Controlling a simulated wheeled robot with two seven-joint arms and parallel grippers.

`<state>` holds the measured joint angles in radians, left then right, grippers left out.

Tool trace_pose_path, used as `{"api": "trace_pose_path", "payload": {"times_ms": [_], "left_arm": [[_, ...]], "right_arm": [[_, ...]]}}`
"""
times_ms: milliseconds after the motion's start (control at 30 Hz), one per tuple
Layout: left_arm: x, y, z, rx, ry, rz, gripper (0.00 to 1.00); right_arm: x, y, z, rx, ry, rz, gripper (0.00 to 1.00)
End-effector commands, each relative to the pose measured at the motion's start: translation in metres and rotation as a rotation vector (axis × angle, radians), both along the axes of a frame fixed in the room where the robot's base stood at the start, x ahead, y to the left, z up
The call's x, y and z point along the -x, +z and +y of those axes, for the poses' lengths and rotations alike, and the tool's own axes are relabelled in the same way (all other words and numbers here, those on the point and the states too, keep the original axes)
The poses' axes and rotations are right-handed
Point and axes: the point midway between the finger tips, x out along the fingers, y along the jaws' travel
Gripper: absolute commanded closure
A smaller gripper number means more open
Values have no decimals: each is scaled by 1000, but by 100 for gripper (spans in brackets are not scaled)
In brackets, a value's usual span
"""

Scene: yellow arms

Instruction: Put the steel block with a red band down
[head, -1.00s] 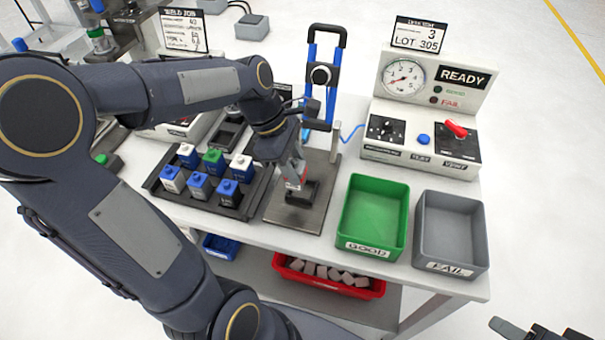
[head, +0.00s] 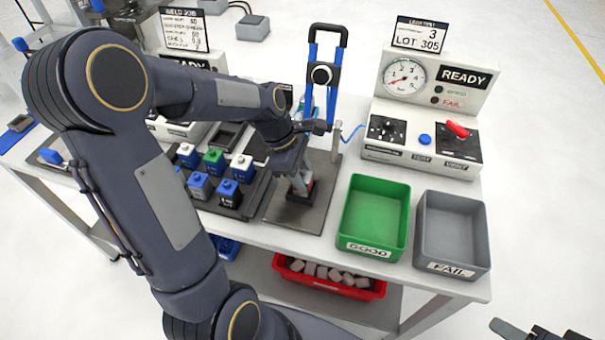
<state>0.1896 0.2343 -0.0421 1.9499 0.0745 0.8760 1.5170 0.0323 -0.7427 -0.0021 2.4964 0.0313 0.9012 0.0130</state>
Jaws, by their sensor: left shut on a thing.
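My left gripper (head: 300,182) points down over the black nest on the steel plate (head: 283,212), in front of the blue clamp frame. It is shut on the steel block with a red band (head: 309,187), and only a small part of the block and its red band shows beside the fingers. The block is low, at the nest; I cannot tell whether it rests fully in it. My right gripper (head: 530,330) is only partly in view at the bottom right corner, away from the table; I cannot tell its opening.
A green GOOD bin (head: 374,215) and a grey FAIL bin (head: 450,235) stand to the right, both empty. The leak tester (head: 425,150) reads READY behind them. A dark tray of blue, green and white-topped blocks (head: 229,190) lies left. A red bin (head: 330,284) sits on the shelf below.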

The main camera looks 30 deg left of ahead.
Motion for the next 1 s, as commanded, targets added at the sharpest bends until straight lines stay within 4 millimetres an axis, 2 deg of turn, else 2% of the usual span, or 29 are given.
{"api": "trace_pose_path", "payload": {"times_ms": [67,100,233,500,633,767,1000], "left_arm": [[0,-3,0,1,0,0,100],[0,-2,0,0,0,1,59],[0,-2,0,0,0,1,42],[0,-1,0,0,0,1,42],[0,7,2,0,-1,-1,42],[2,28,10,-1,1,-5,42],[6,77,30,-1,1,-5,42]], "right_arm": [[0,-2,0,0,0,0,51],[0,-1,0,0,0,0,51],[0,-1,0,0,0,0,51],[0,-1,0,0,0,0,51],[0,1,0,0,0,0,51],[0,3,0,0,0,0,51],[0,6,0,0,0,0,51]]}}
